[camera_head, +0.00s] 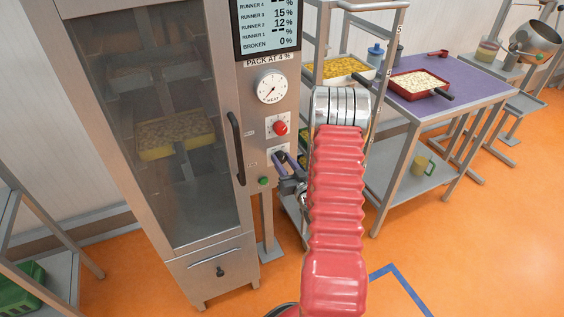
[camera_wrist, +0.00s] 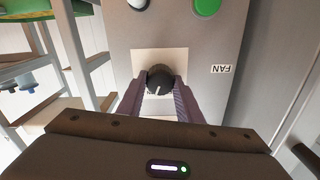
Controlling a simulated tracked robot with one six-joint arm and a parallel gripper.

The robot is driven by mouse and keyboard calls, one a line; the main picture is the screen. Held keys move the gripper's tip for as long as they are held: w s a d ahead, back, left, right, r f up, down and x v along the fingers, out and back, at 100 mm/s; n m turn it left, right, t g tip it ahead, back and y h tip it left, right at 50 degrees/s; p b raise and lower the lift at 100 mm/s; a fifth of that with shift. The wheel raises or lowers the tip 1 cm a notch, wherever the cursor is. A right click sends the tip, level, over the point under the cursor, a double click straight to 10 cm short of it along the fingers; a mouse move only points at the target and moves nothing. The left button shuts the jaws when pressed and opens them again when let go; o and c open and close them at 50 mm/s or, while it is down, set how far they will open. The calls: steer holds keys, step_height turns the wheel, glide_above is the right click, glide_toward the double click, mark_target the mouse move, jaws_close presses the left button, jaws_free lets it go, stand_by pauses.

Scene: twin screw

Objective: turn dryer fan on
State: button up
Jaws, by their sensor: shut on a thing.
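The dryer (camera_head: 222,150) is a tall metal cabinet with a glass door and a control column on its right side. In the wrist view, a black round knob (camera_wrist: 159,76) with a white pointer line sits on a pale plate. The upside-down FAN label (camera_wrist: 221,69) is to the right of this plate. My gripper (camera_wrist: 160,86) is shut on the knob, with one purple finger on either side. In the head view, my gripper (camera_head: 281,158) is at the low plate on the column, below the red knob (camera_head: 280,128), and hides the black knob there.
A heat dial (camera_head: 271,87) and a readout screen (camera_head: 268,25) are above the red knob. The vertical door handle (camera_head: 236,148) is left of my gripper. A green button (camera_head: 263,181) is just below. A purple-topped table (camera_head: 465,85) with trays stands to the right.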

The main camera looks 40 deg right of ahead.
steer(key=shift+a+f+m, duration=0.1)
steer(key=shift+f+m, duration=0.05)
steer(key=shift+m, duration=0.65)
steer(key=o, duration=1)
steer(key=shift+o, duration=0.2)
steer(key=v, duration=1.3)
steer(key=shift+s, duration=0.35)
